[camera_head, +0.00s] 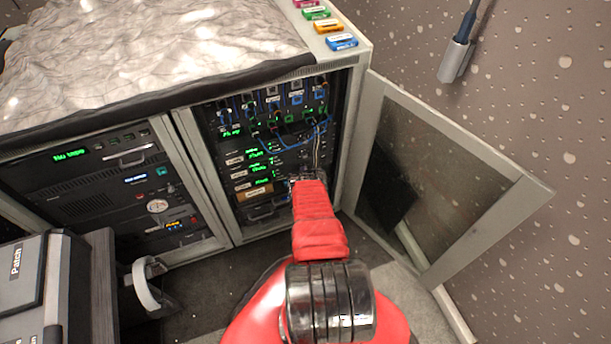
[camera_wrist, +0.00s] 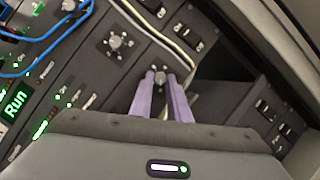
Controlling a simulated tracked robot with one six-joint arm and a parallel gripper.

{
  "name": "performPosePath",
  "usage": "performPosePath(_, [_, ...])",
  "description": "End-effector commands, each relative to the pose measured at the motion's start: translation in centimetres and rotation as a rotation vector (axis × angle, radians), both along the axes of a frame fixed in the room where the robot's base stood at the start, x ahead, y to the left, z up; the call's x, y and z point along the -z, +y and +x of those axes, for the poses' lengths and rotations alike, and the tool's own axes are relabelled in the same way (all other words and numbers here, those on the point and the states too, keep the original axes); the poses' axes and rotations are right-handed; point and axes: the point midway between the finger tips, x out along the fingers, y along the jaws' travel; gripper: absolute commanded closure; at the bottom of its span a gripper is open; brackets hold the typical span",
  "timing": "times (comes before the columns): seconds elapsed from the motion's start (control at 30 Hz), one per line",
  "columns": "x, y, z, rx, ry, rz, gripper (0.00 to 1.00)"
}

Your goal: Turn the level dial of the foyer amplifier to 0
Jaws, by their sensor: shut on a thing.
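In the wrist view, my gripper (camera_wrist: 161,84) reaches into the rack with its two pale purple fingers shut on a small grey dial (camera_wrist: 160,77) on a dark panel. The fingers hide part of the dial, and its setting cannot be read. Another round dial (camera_wrist: 115,42) with light marks around it sits on a panel to the upper left. In the head view, my red arm reaches to the rack (camera_head: 268,150), and it hides the gripped dial and most of my gripper. I cannot read which panel is labelled foyer.
The rack's glass door (camera_head: 440,175) stands open on the right. Blue cables (camera_wrist: 40,62) and pale cables (camera_wrist: 160,35) hang across the panels near my gripper. A second cabinet with a gauge (camera_head: 157,205) is on the left. Small coloured blocks (camera_head: 328,26) lie on top.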

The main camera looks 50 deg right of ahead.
Motion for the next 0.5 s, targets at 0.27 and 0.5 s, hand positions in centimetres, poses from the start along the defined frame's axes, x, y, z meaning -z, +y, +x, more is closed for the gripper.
performPosePath(0.27, [0.47, 0.27, -0.03, -0.004, 0.009, 0.01, 0.84])
performPosePath(0.5, [0.3, 0.15, -0.06, -0.002, 0.006, 0.007, 0.67])
